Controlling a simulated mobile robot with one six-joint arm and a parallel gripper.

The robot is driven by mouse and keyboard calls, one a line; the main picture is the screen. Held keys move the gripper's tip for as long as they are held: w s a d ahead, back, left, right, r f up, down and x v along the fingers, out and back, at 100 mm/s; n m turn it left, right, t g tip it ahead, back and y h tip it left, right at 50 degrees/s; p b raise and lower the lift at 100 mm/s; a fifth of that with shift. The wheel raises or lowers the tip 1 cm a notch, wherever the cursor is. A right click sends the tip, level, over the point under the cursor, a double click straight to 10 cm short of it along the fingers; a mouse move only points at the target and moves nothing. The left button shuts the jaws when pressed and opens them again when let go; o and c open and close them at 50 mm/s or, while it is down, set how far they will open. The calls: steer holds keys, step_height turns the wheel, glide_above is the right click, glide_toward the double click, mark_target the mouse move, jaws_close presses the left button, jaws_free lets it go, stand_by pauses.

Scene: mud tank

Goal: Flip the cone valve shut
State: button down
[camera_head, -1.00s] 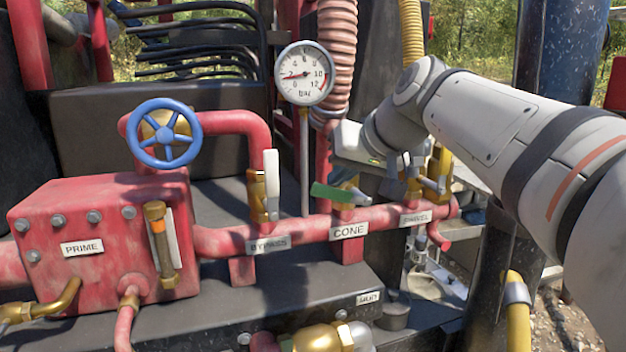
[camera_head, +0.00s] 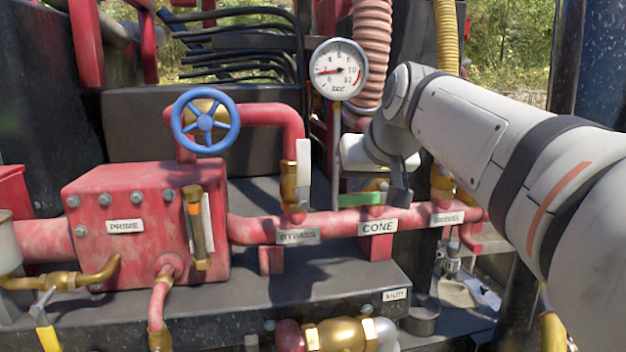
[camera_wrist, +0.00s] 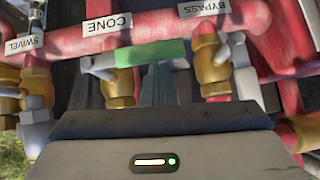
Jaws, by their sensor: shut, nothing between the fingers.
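The cone valve's green handle (camera_head: 360,199) lies about level, along the red pipe above the CONE label (camera_head: 377,227), and points left. It also shows level in the wrist view (camera_wrist: 150,53), where the picture is upside down and the valve's brass body (camera_wrist: 122,85) is at the handle's left end. My gripper (camera_head: 398,193) is shut and empty, just right of the handle in the head view. In the wrist view my gripper (camera_wrist: 158,92) reaches up between the cone and bypass valves. I cannot tell whether it touches the handle.
The bypass valve's white handle (camera_head: 303,162) stands upright to the left. The swivel valve (camera_head: 443,186) is close on the right, partly behind my arm. A pressure gauge (camera_head: 339,69) and a pink ribbed hose (camera_head: 372,50) rise behind. A blue handwheel (camera_head: 205,121) is further left.

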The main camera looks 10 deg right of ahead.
steer(key=shift+f, duration=0.25)
steer(key=s+r+p, duration=0.3)
steer(key=s+r, duration=0.4)
steer(key=r, duration=0.4)
steer(key=shift+d+r, duration=0.25)
steer(key=shift+f, duration=0.1)
steer(key=s+f+g, duration=0.2)
steer(key=s+f, duration=0.2)
steer(key=f, duration=0.8)
steer(key=s+f+g+h, duration=0.1)
steer(key=s+f, duration=0.3)
steer(key=f, duration=0.9)
steer(key=s+a+f+g, duration=0.1)
steer(key=s+f+g, duration=0.2)
steer(key=f, duration=0.9)
steer(key=shift+s+f, duration=0.35)
steer(key=shift+s, duration=0.1)
